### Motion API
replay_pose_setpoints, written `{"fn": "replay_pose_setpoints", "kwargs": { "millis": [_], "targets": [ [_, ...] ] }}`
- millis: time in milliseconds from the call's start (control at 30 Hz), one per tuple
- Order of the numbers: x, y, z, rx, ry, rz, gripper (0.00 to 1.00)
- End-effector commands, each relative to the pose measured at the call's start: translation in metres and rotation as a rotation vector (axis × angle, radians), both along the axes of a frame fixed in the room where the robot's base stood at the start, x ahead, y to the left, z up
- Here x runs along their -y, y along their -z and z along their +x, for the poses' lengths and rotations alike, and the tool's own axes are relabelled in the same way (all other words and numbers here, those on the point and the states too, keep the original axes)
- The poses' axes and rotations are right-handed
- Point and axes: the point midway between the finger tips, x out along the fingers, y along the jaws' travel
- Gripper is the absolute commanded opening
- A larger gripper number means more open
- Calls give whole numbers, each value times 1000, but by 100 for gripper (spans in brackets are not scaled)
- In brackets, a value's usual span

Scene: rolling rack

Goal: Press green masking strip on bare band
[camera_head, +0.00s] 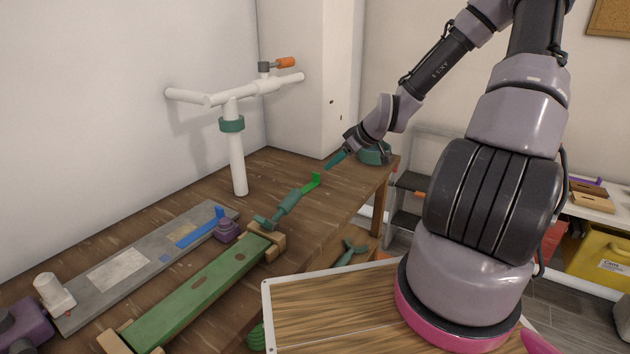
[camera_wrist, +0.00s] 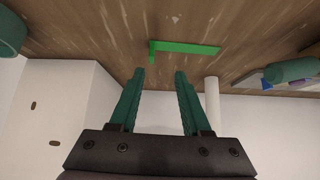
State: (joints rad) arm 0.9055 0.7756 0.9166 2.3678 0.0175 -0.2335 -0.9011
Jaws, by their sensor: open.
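The green masking strip (camera_head: 313,182) lies on the wooden bench top, with a short upturned tab at one end. It also shows in the wrist view (camera_wrist: 190,48), just beyond the fingertips. My gripper (camera_head: 336,160) is above the bench, apart from the strip and behind it to the right. In the wrist view its two teal fingers (camera_wrist: 160,76) are spread with nothing between them. A grey panel (camera_head: 90,305) lies on the bench at left, with a pale rectangular patch (camera_head: 118,270) and a blue strip (camera_head: 197,230). I cannot tell for sure which area is the bare band.
A teal-handled tool (camera_head: 284,206) lies near the strip. A green board (camera_head: 195,298) sits between wooden blocks. A white T-shaped stand (camera_head: 238,165) rises behind, and a teal round object (camera_head: 374,154) sits at the bench's far corner. The bench top around the strip is partly clear.

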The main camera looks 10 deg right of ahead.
Motion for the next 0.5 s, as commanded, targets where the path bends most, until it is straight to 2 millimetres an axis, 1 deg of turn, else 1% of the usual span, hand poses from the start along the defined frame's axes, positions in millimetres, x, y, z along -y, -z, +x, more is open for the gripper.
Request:
{"fn": "replay_pose_setpoints", "kwargs": {
  "millis": [200,500],
  "targets": [
    [-5,4,12,52,-8,37,48],
    [-26,35,35,51,-9,36,48]
  ]
}}
